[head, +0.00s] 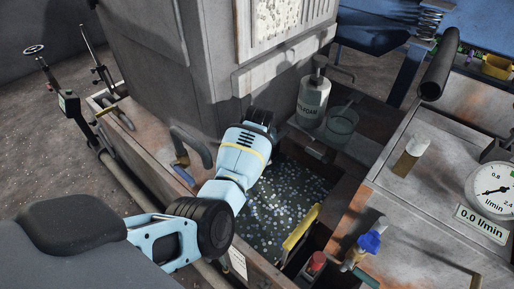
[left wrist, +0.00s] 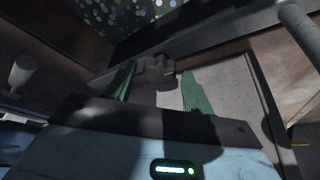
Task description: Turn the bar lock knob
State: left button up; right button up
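My left arm (head: 240,160) reaches in from the left in the head view, over the tank's near-left wall. Its gripper is hidden behind its own wrist there. In the left wrist view my left gripper (left wrist: 158,80) has its two green fingers spread apart. A small grey lobed knob (left wrist: 156,66), which looks like the bar lock knob, sits in the gap near the fingertips. I cannot tell whether either finger touches it. No knob can be made out in the head view near the wrist. My right gripper is not in view.
A tank of bubbly dark liquid (head: 285,205) lies right of my arm, with a yellow handle (head: 301,227) at its edge. A bottle (head: 313,95) and a glass beaker (head: 341,124) stand behind. A blue-handled valve (head: 368,242) and a flow gauge (head: 493,191) are at right.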

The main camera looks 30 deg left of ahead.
pick_arm(q)
jog(key=c, duration=0.7)
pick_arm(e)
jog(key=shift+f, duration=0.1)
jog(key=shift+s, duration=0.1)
